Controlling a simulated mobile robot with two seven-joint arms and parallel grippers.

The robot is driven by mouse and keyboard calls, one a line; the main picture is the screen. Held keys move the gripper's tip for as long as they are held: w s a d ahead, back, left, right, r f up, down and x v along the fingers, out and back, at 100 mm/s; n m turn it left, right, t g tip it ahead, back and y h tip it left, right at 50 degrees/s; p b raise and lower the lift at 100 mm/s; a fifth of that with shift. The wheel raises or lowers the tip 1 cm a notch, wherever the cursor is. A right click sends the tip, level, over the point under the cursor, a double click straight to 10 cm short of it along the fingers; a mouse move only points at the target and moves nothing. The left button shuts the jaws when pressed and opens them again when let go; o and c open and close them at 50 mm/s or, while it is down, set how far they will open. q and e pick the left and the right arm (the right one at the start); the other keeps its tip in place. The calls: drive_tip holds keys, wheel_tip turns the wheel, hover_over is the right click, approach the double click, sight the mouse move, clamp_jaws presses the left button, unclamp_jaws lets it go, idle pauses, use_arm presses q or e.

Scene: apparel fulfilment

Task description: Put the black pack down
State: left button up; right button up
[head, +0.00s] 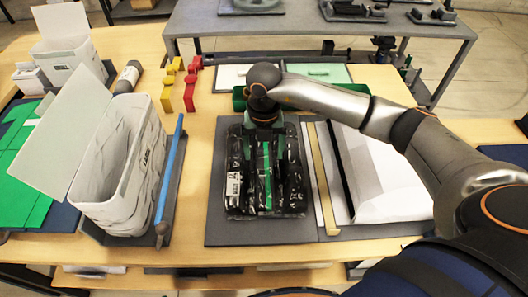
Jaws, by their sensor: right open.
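The black pack (241,176) is a shiny dark bundle with a green stripe down its middle and a white label on its left side. It lies on a dark grey mat (216,230) in the middle of the table. My right gripper (265,122) is over the far edge of the pack, pointing down. It is open, but its fingertips are largely hidden, so I cannot tell whether they touch the pack. My left gripper is not in view.
An open white box (118,170) stands left of the mat, beside a blue bar (170,178). A wooden strip (323,180) and white envelopes (385,180) lie to the right. Red (190,92) and yellow (168,95) pieces lie behind. A green tray (239,98) is behind the pack.

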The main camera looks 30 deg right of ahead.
sight(264, 158)
wheel_tip(264, 158, up, 11)
idle(0.3)
drive_tip(key=shift+f, duration=0.1)
idle(0.4)
